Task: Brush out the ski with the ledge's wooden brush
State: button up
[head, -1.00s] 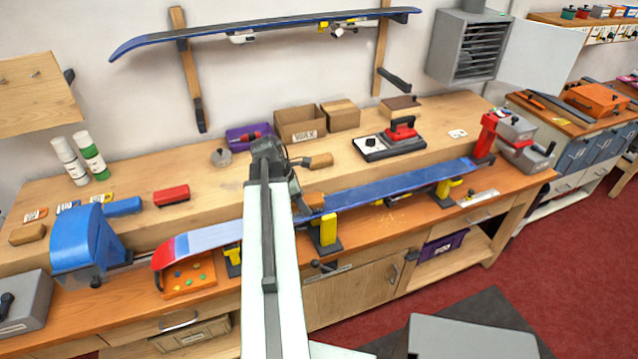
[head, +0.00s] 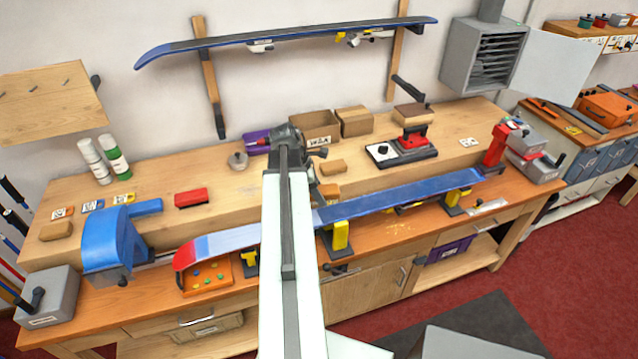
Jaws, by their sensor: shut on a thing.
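The ski (head: 385,200) lies along the front of the bench, blue with a pale and red tip at the left, on yellow-and-black supports. My gripper (head: 316,188) is partly hidden behind my arm. It is shut on a wooden block, apparently the wooden brush (head: 328,191), at the far edge of the ski near its middle. The brush looks raised, but its gap to the ski cannot be told. Its underside is hidden. Another wooden block (head: 333,167) lies on the ledge (head: 225,205) just behind.
A red block (head: 191,198) and another wooden block (head: 57,230) lie on the ledge at left. A wax box (head: 312,127) and a red-handled iron (head: 412,138) stand behind. The blue machine (head: 108,240) is near the ski tip; a red vise-like clamp (head: 496,145) is at the right end.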

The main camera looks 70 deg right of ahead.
aim_at(258, 233)
jog(key=shift+f+b, duration=3)
jog(key=shift+f, duration=0.15)
jog(key=shift+f+b, duration=1)
jog(key=shift+f, duration=0.05)
jog(key=shift+r, duration=0.1)
jog(key=shift+w+a+r, duration=0.1)
jog(key=shift+w+a, duration=0.95)
jog(key=shift+w, duration=0.2)
jog(key=shift+w+a+f, duration=0.1)
jog(key=shift+w+a, duration=1.05)
jog(key=shift+w, duration=0.25)
jog(key=shift+w+a+f, duration=0.1)
jog(key=shift+w+a, duration=1.05)
jog(key=shift+w, duration=0.3)
jog(key=shift+w+a, duration=1.15)
jog(key=shift+w, duration=0.25)
jog(key=shift+w+a+r, duration=0.1)
jog(key=shift+w+a, duration=0.9)
jog(key=shift+w, duration=0.3)
jog(key=shift+w+a+r, duration=0.1)
jog(key=shift+w+a, duration=0.9)
jog(key=shift+w, duration=0.25)
jog(key=shift+w+a, duration=0.15)
